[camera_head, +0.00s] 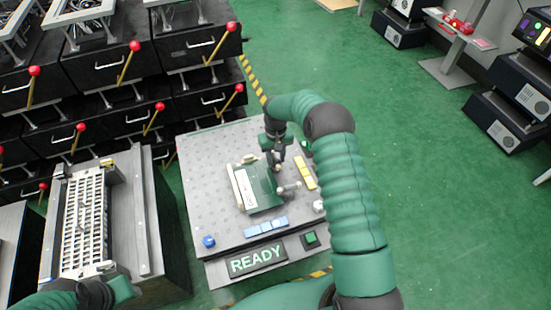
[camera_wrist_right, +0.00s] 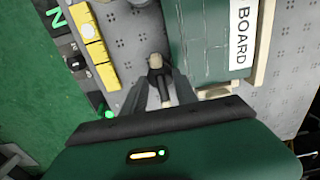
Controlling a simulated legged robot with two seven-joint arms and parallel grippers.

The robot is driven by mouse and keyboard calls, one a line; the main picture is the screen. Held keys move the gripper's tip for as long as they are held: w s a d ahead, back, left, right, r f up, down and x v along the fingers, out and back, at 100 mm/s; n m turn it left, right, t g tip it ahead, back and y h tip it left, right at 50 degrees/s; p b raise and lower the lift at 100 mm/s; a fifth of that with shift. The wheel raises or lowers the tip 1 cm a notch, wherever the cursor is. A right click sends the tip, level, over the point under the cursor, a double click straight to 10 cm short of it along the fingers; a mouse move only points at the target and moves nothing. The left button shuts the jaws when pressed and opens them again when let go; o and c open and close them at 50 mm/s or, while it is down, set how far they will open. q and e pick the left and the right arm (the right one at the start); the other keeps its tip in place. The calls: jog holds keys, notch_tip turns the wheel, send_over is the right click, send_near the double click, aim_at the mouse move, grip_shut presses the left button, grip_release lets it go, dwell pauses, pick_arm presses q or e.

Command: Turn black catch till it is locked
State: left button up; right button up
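A green board (camera_head: 262,188) with a white label lies on the grey perforated plate; the wrist view shows "BOARD" on the label (camera_wrist_right: 242,32). A black catch with a beige tip (camera_wrist_right: 156,64) stands beside the board's edge. Another catch with pale ends (camera_head: 289,188) is at the board's right edge. My left gripper (camera_head: 108,292) is at the bottom left; its fingers are unclear.
A panel reading READY (camera_head: 257,260) and a green button (camera_head: 311,239) are at the plate's front. A blue knob (camera_head: 208,241), blue blocks (camera_head: 266,226) and a yellow strip (camera_head: 305,172) surround the board. Black drawers with red-knobbed levers (camera_head: 130,62) stand at left.

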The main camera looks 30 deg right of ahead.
grip_shut()
jog(key=shift+r, duration=0.1)
dwell(0.3)
jog(key=shift+r+m+p, duration=0.1)
jog(key=shift+m+p, duration=1.1)
jog(key=shift+m, duration=0.3)
jog(key=m+p, duration=0.1)
jog(key=m, duration=0.2)
jog(key=shift+m+p, duration=0.3)
jog(key=m+p, duration=0.1)
jog(key=m, duration=1)
jog(key=shift+w+p, duration=0.1)
jog(key=shift+p, duration=0.3)
jog(key=shift+m, duration=0.3)
